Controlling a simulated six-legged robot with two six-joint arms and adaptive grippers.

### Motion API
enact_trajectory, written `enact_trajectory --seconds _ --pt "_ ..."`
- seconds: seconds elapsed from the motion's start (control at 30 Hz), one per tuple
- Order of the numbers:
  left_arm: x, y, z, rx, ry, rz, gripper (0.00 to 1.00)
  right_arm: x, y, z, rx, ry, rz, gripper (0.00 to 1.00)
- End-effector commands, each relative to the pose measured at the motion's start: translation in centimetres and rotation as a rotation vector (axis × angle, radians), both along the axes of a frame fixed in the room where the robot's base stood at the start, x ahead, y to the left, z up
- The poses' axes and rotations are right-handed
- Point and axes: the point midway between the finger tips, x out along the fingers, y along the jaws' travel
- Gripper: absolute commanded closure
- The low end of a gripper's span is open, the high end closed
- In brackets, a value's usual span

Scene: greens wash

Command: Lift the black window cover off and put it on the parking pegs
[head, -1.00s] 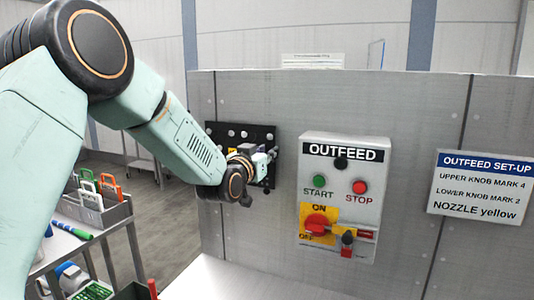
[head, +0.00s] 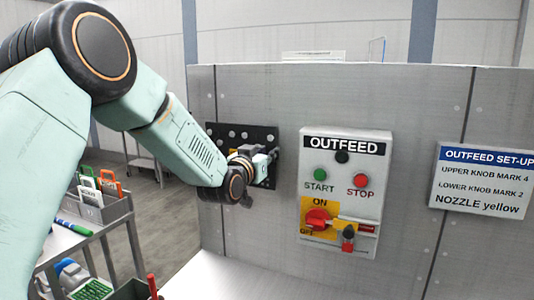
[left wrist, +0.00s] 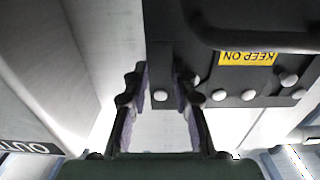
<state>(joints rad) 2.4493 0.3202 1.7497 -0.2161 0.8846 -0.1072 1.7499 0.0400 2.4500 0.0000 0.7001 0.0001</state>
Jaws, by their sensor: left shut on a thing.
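The black window cover (head: 213,140) is a dark plate with several pale round studs, at the left part of the grey metal wall in the head view. My left gripper (head: 268,160) is at its right part and hides some of it. In the left wrist view, the cover (left wrist: 222,75) shows a dark bar handle and a yellow KEEP ON label. The left fingers (left wrist: 160,105) stand either side of a corner of the plate with one stud, shut on it. Whether the cover is clear of the wall I cannot tell. I cannot make out the parking pegs. My right gripper is not in view.
The OUTFEED control box (head: 345,190), with buttons and a red switch, sticks out from the wall right of the cover. A set-up sign (head: 482,180) is further right. A cart (head: 85,235) with a grey caddy (head: 115,207) stands lower left.

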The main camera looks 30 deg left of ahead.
Motion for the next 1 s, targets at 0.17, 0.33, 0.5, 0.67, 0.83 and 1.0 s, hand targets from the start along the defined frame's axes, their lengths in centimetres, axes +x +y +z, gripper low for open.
enact_trajectory --seconds 0.17,0.33,0.5,0.67,0.83,1.0 --pt "0.0 0.1 -0.5 0.000 -0.001 0.001 1.00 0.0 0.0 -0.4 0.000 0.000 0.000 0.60" --pt "0.1 0.1 -0.9 0.000 -0.002 0.001 1.00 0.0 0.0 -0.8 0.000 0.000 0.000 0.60" --pt "0.1 0.1 -1.2 0.000 -0.002 0.001 1.00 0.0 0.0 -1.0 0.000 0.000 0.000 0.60" --pt "0.1 0.1 -1.2 0.000 -0.003 0.001 1.00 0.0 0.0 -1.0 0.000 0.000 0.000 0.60" --pt "0.1 0.0 -1.2 0.000 -0.003 0.001 1.00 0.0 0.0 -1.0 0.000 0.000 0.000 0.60" --pt "0.1 0.0 -1.5 0.000 -0.003 0.000 1.00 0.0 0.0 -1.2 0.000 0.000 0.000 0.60"
